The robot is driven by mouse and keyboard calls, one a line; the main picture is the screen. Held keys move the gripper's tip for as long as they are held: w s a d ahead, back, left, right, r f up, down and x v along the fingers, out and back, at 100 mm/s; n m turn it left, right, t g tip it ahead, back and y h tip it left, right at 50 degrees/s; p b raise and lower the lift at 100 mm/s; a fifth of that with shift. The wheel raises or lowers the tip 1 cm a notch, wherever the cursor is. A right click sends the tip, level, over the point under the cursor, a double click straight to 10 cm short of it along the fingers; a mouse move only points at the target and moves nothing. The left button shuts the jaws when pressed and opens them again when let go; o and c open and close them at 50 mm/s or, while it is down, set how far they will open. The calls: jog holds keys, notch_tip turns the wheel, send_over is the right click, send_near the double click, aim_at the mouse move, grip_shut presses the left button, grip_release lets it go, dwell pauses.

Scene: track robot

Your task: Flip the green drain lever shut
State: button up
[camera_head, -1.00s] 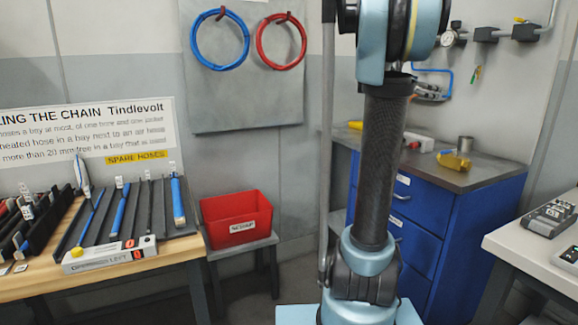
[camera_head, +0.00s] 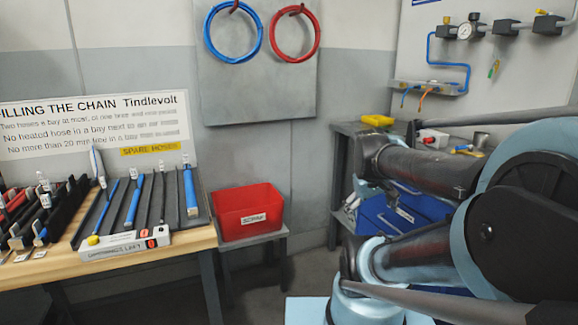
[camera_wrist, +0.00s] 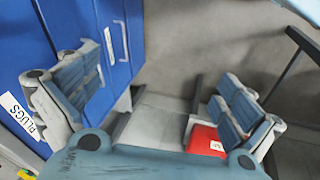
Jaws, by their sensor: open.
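A small green piece (camera_head: 494,69) shows below the wall pipe at the upper right of the head view. It may be the drain lever, but it is too small to tell its position. My gripper (camera_head: 355,203) is far to the left of it and lower, in front of the blue drawer cabinet (camera_head: 385,222). In the wrist view my gripper (camera_wrist: 163,105) has its fingers wide apart with nothing between them. The wrist view faces the cabinet and floor; no green lever shows there.
The wall pipe carries a gauge (camera_head: 465,32) and a yellow-handled valve (camera_head: 545,13). A yellow object (camera_head: 377,120) lies on the cabinet top. A red bin (camera_head: 247,212) stands on a small table, left of my arm. A hose bench (camera_head: 190,240) is at the left.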

jog(key=s+a+f+m+y, duration=0.2)
jog(key=s+a+f, duration=0.3)
jog(key=a, duration=0.1)
jog(key=shift+f+g, duration=0.15)
jog(key=shift+g, duration=0.15)
